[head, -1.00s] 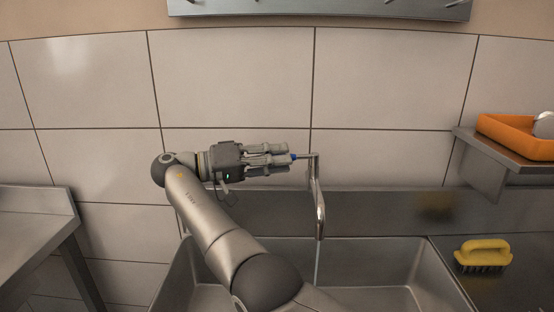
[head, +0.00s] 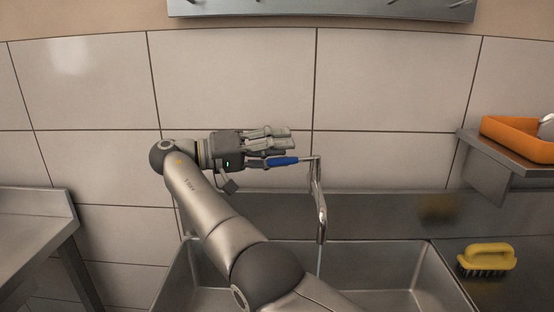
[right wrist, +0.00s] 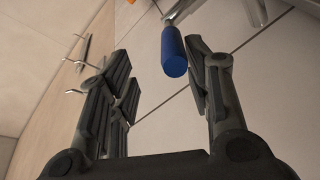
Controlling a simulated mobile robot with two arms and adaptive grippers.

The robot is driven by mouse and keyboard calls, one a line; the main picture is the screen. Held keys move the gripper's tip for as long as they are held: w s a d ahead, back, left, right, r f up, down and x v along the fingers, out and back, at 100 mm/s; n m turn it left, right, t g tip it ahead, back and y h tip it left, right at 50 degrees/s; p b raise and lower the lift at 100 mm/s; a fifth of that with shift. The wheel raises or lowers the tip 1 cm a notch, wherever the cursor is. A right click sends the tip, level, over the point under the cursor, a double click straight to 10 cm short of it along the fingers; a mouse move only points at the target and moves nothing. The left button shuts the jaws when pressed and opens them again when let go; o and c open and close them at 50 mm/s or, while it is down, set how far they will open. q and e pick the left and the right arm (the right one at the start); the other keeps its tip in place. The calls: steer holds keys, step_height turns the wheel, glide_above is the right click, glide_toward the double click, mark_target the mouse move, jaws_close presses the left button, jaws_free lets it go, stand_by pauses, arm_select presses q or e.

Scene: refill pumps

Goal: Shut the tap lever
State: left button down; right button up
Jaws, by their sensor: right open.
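The tap (head: 319,200) stands at the back of the sink, with its spout bent downward and a thin pale stream of water (head: 318,262) below it. Its lever has a blue handle (head: 283,161) that points left, toward my right gripper (head: 288,146). My right gripper is open, with its fingers pointing right just above and behind the blue handle. In the right wrist view the blue handle (right wrist: 173,52) lies near the fingertips, closer to the right finger, and the gripper (right wrist: 158,54) is not closed on it. My left gripper is out of view.
A steel sink basin (head: 385,262) lies below the tap. A yellow brush (head: 487,256) lies on the right counter. An orange tray (head: 515,138) sits on a wall shelf at right. A steel rack (head: 320,9) hangs above. A steel table (head: 32,215) stands at left.

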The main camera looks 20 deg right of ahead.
steer(key=r, duration=0.4)
steer(key=s+r, duration=0.1)
steer(key=r, duration=0.2)
steer(key=shift+s+a, duration=0.1)
steer(key=shift+a, duration=0.2)
steer(key=shift+r, duration=0.2)
steer(key=shift+w+d+r, duration=0.1)
steer(key=shift+w+d, duration=0.05)
steer(key=shift+w, duration=0.2)
steer(key=shift+s+r, duration=0.1)
